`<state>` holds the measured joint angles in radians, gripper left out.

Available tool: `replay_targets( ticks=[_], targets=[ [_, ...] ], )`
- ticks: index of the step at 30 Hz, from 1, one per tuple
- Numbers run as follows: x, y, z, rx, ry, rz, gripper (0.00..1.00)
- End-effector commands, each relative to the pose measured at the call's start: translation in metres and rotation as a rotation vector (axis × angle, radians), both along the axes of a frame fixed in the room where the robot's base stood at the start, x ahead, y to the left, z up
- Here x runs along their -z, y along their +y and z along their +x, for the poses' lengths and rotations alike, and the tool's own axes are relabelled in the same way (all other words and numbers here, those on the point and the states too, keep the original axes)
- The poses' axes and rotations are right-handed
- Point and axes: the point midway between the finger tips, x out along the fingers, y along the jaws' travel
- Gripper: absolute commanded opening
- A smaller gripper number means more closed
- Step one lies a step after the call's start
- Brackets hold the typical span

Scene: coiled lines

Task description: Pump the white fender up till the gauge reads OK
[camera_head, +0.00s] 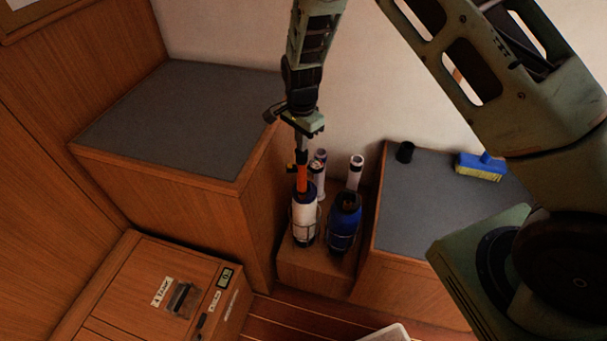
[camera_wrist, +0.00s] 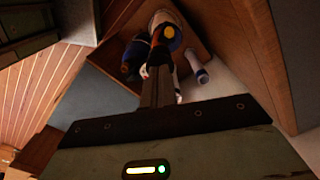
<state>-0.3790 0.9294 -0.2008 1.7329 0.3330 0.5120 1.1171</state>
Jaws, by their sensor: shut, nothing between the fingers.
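The white fender (camera_head: 304,217), with dark blue ends, stands upright in a wire holder on a low wooden ledge. An orange upright part (camera_head: 302,180) rises from its top, probably the pump. My gripper (camera_head: 301,158) is shut and empty, pointing down just above the orange part; I cannot tell whether they touch. The wrist view shows the closed fingers (camera_wrist: 158,80) in front of the white fender (camera_wrist: 163,19) and a round yellow-orange face (camera_wrist: 169,32). I cannot read any gauge on the fender or pump.
A blue fender (camera_head: 344,226) stands close on the right. White tubes (camera_head: 356,172) rise behind. A small display (camera_head: 225,278) sits on the lower-left cabinet.

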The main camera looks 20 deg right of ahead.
Motion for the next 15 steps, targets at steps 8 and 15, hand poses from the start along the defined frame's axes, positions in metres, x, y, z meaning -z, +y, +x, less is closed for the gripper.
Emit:
replay_targets(
  ticks=[8, 15],
  targets=[
    [-0.027, 0.0, -0.001, 0.0, 0.002, -0.001, 0.0],
    [-0.05, 0.0, -0.001, 0.0, 0.002, -0.001, 0.0]
  ],
)
